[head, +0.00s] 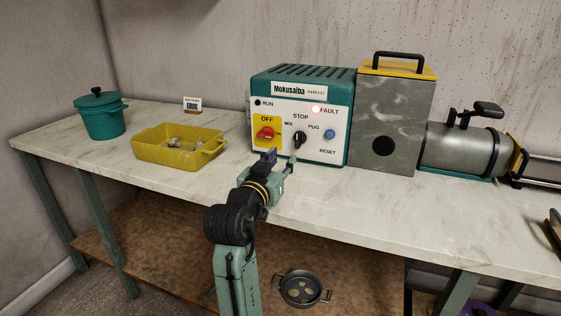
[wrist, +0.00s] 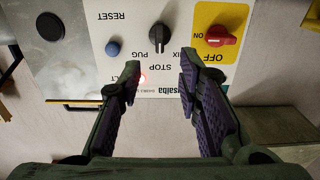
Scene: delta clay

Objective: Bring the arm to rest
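My gripper (head: 280,158) is in front of the control panel of the teal Mokusaiba machine (head: 300,85). In the wrist view my gripper (wrist: 160,80) has its two purple-padded fingers apart with nothing between them. The black selector knob (head: 298,139) is just beyond the fingertips; it also shows in the wrist view (wrist: 160,38), apart from the fingers. Its handle stands about upright, in line with STOP. The red switch (head: 265,133) is on a yellow plate to its left. The red FAULT light (head: 316,109) is lit.
A yellow tray (head: 152,156) with small lumps and a teal lidded pot (head: 101,116) stand left on the worktop (head: 345,203). A grey box (head: 393,117) and metal cylinder (head: 465,149) stand right. A pan (head: 303,304) is on the lower shelf. The worktop's front middle is clear.

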